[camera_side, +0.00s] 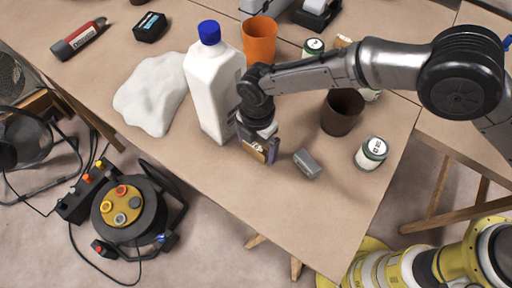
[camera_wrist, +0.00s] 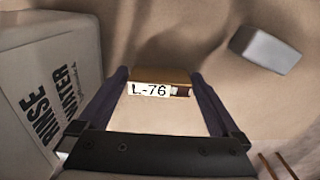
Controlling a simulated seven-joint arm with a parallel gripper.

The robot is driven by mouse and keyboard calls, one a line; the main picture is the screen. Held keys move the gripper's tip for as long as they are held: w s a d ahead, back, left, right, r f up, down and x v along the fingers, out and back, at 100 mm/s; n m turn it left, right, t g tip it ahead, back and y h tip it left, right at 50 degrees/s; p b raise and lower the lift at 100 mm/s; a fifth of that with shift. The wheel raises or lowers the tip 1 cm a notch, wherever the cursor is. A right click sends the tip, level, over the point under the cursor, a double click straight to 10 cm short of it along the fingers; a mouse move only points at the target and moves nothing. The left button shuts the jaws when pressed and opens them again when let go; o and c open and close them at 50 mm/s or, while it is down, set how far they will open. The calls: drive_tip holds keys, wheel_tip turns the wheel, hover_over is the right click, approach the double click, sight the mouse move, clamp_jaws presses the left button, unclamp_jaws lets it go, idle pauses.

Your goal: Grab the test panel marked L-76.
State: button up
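The test panel marked L-76 (camera_wrist: 162,78) is a small tan block with a white label reading "L-76" and a dark patch beside it. In the wrist view it sits between the two fingers of my gripper (camera_wrist: 160,85), with no clear gap at either side. The side view also shows the panel (camera_side: 257,149) between the dark fingers of my gripper (camera_side: 259,150), low over the table and right beside the white bottle. My gripper looks shut on it. I cannot tell whether its lower edge touches the table.
The white bottle with a blue cap (camera_side: 214,90) stands close on the left. A grey block (camera_side: 307,164) lies just right. A brown cup (camera_side: 342,112), a can (camera_side: 371,153) and an orange cup (camera_side: 259,40) stand nearby. The table (camera_side: 290,210) is clear toward its front corner.

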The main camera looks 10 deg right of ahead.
drive_tip(key=c, duration=1)
drive_tip(key=shift+r, duration=0.15)
